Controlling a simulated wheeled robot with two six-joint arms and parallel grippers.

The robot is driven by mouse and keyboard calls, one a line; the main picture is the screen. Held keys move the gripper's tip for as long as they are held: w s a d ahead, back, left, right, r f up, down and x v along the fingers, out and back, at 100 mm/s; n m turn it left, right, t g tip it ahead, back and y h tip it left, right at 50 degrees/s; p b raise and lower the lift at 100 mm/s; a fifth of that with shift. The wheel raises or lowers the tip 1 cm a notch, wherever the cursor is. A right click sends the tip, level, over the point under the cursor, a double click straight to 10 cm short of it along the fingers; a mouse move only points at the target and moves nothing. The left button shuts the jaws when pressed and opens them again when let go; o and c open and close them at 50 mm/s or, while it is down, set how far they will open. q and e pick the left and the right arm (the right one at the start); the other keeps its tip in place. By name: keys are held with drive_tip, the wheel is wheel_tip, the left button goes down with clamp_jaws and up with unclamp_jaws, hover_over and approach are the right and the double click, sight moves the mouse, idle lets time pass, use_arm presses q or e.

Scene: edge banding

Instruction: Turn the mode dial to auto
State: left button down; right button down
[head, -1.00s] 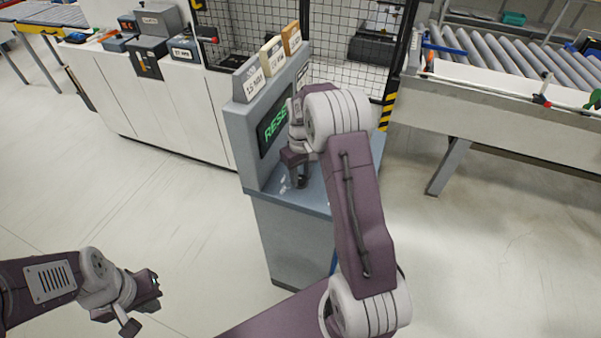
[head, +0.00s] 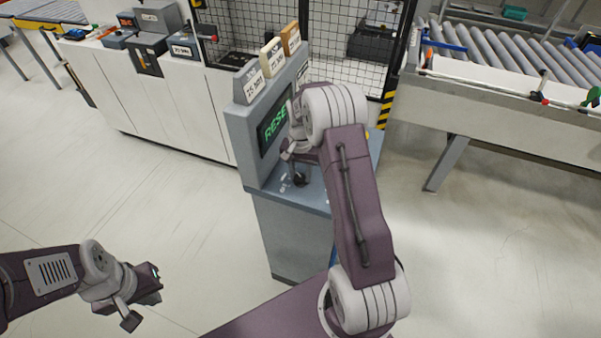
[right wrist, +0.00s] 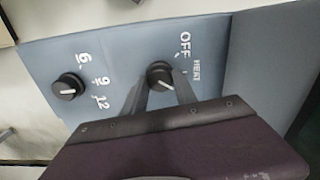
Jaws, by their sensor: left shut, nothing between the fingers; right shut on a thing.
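The mode dial (right wrist: 160,75) is a round black knob with a white pointer line on the console's blue-grey top. The printed words OFF and HEAT (right wrist: 196,70) stand beside it; no AUTO label is readable. My right gripper (right wrist: 160,93) is shut on the dial, with one finger on each side of it. In the head view the right gripper (head: 298,170) reaches down to the console top, and the dark knob (head: 300,180) shows below it. My left gripper (head: 155,284) is shut and empty over the floor at lower left.
A second black knob (right wrist: 68,86) marked 6, 9, 12 sits beside the dial. The console's upright panel (head: 238,140) has a screen (head: 273,129) with green letters, partly hidden by my arm. A mesh fence (head: 335,70) and a roller conveyor (head: 500,60) stand behind.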

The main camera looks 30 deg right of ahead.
sight(300, 177)
drive_tip(key=shift+w+r+m, duration=0.1)
drive_tip(key=shift+m, duration=0.5)
drive_tip(key=c, duration=1.1)
unclamp_jaws()
drive_tip(key=shift+c, duration=0.2)
drive_tip(key=shift+o, duration=0.9)
drive_tip(key=shift+r, duration=0.35)
wheel_tip(300, 177, up, 8)
drive_tip(key=b, duration=0.1)
drive_tip(key=shift+r, duration=0.2)
